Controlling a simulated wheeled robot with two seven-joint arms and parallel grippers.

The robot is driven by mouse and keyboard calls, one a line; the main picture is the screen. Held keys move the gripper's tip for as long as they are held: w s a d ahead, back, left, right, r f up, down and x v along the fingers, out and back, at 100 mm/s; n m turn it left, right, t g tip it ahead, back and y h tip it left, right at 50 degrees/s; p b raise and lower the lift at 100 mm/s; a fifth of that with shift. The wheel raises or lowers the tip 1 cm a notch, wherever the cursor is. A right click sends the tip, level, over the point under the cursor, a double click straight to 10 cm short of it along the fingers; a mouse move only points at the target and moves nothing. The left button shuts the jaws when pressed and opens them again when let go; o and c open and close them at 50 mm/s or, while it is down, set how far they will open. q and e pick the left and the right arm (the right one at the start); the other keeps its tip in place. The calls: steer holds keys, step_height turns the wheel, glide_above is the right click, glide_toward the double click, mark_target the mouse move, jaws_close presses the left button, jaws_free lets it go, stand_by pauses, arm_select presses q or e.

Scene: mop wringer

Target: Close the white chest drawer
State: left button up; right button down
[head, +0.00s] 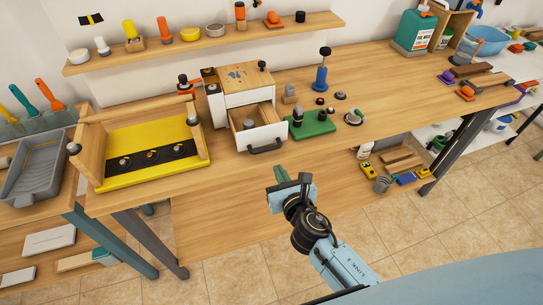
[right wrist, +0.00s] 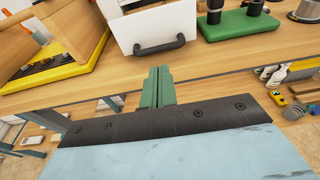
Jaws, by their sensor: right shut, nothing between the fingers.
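The small white chest (head: 240,93) with a wooden top stands on the workbench in the head view. Its white drawer (head: 262,135) is pulled out toward me, with a dark handle (head: 265,146) on its front. A small round object shows inside the drawer. The drawer front also shows in the right wrist view (right wrist: 136,22), with the handle above the fingertips. My right gripper (head: 281,175) is shut and empty, in front of and below the handle, apart from it. Its green fingers (right wrist: 156,85) are together in the right wrist view. My left gripper is not in view.
A yellow-based wooden frame (head: 110,176) stands left of the drawer. A green block (head: 312,129) with dark knobs sits close on its right, and a blue stamp-like tool (head: 321,76) is behind that. The bench front edge runs under the drawer. Open floor lies in front.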

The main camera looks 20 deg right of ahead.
mark_target(269, 150)
steer(key=b+x, duration=0.1)
steer(key=x, duration=0.6)
steer(key=shift+w+f, duration=0.1)
steer(key=shift+w, duration=0.25)
